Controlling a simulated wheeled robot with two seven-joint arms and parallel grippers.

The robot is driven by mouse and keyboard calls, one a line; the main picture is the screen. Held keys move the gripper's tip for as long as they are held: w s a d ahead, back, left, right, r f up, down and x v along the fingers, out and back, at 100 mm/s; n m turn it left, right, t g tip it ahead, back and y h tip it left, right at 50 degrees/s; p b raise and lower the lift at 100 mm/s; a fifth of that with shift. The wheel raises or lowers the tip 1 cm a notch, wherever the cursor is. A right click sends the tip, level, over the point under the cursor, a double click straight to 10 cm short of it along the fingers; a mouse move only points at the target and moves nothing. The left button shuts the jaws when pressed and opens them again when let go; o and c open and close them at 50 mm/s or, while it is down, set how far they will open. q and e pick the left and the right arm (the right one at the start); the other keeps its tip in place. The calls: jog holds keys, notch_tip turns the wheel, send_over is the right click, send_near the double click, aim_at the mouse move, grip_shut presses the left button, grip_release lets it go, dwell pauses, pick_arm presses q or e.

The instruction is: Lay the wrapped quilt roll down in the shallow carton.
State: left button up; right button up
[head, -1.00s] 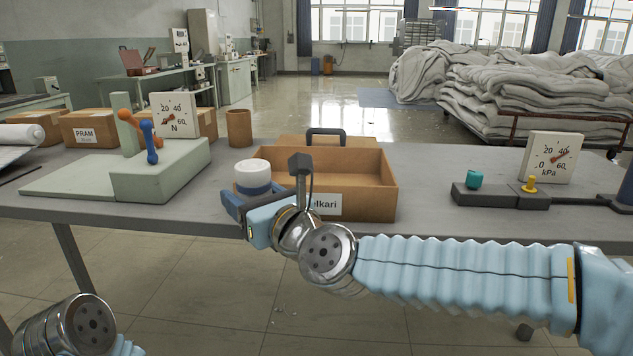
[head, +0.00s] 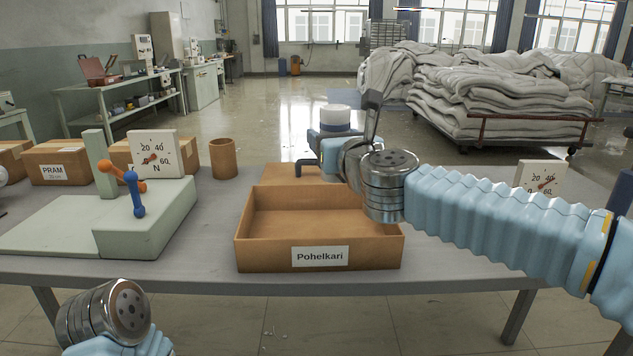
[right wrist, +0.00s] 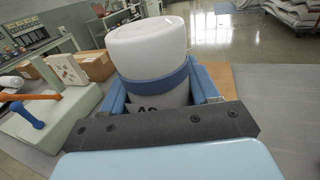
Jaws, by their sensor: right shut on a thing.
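The wrapped quilt roll is a white cylinder with a blue band. It stands upright in my right gripper (head: 333,139), which is shut on it. In the head view the roll (head: 335,114) shows above the far edge of the shallow carton, partly hidden by the gripper. In the right wrist view the roll (right wrist: 150,48) sits between the blue fingers, its printed label partly covered. The shallow carton (head: 262,258), brown, open and labelled Pohelkari, is empty in the part I see; my right wrist covers its far right corner. My left gripper is out of view.
A pale green fixture (head: 145,225) with orange and blue levers and a dial (head: 152,153) stands left of the carton. A brown cup (head: 223,158) stands behind it. Another dial (head: 541,178) stands at the right. The table is bare around the carton's near left side.

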jog(key=w+a+f+b, duration=0.1)
jog(key=w+a+f, duration=0.2)
jog(key=f, duration=0.5)
jog(key=shift+w+f, duration=0.25)
jog(key=shift+f, duration=0.05)
jog(key=shift+f+b, duration=0.6)
jog(key=shift+b, duration=0.4)
jog(key=o, duration=1.1)
